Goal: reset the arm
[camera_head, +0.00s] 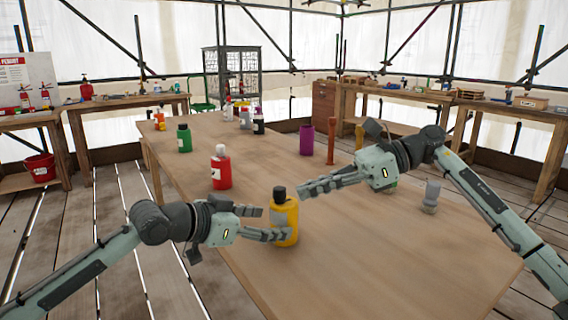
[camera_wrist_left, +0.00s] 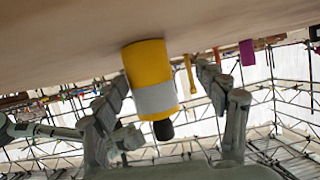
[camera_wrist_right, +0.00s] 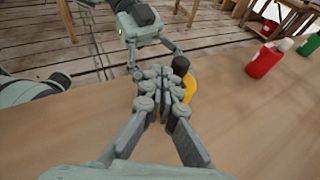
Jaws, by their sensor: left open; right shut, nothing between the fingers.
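My left gripper (camera_head: 264,224) is open at the near left of the table. Its fingers lie either side of a yellow bottle (camera_head: 291,216) with a grey label and black cap. In the left wrist view the bottle (camera_wrist_left: 148,72) stands between the open fingers (camera_wrist_left: 165,95); I cannot tell if they touch it. My right gripper (camera_head: 305,191) is shut and empty, its fingertips just right of the bottle's cap. In the right wrist view the shut fingers (camera_wrist_right: 162,80) partly hide the yellow bottle (camera_wrist_right: 190,84).
The wooden table (camera_head: 372,262) holds a red bottle (camera_head: 221,170), a green bottle (camera_head: 184,140), a purple cylinder (camera_head: 306,139), an orange-brown post (camera_head: 331,142) and a grey piece (camera_head: 431,196). Several small bottles stand at the far end. The near right tabletop is clear.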

